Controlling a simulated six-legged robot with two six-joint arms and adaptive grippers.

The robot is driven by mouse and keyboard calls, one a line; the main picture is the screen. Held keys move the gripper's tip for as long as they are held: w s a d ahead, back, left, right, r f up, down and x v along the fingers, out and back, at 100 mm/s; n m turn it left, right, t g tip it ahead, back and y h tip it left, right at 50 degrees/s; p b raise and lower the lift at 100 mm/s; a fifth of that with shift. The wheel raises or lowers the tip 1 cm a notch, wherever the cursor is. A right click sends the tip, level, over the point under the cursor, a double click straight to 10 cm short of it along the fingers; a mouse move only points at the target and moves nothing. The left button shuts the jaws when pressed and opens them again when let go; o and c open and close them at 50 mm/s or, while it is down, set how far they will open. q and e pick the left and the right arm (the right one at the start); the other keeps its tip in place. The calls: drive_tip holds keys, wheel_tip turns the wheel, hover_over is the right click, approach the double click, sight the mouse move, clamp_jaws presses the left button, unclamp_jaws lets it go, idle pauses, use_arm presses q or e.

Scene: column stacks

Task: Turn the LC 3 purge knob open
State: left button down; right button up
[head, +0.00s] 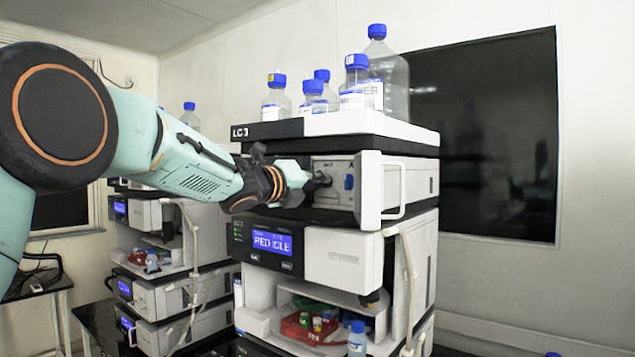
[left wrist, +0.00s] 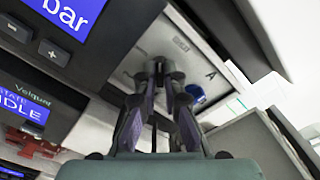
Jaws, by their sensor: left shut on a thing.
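The LC 3 column stack carries an "LC 3" label on its top unit (head: 268,131). Its pump bay shows a grey front panel (head: 335,167) with a blue fitting (head: 349,182) on the right, also visible in the left wrist view (left wrist: 196,93). My left gripper (head: 318,181) reaches in from the left with its fingertips at this panel, left of the blue fitting. In the left wrist view its fingers (left wrist: 163,76) are closed together on the purge knob, which they almost wholly hide. How far the knob is turned cannot be told. My right gripper is out of view.
A white door with a handle (head: 393,214) stands open right of the panel. Blue-capped bottles (head: 311,100) stand on top of the stack. A display (head: 271,243) sits below the bay. Another stack (head: 140,217) stands behind on the left.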

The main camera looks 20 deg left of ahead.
use_arm(q)
drive_tip(key=shift+a+r+n, duration=0.1)
drive_tip(key=shift+r+n, duration=0.05)
drive_tip(key=shift+n, duration=2.2)
drive_tip(key=shift+r+n, duration=0.15)
drive_tip(key=shift+n, duration=2.2)
drive_tip(key=c, duration=1.8)
unclamp_jaws()
drive_tip(key=o, duration=0.3)
drive_tip(key=shift+a+f, duration=0.1)
drive_tip(key=shift+f, duration=0.15)
drive_tip(key=shift+o, duration=0.2)
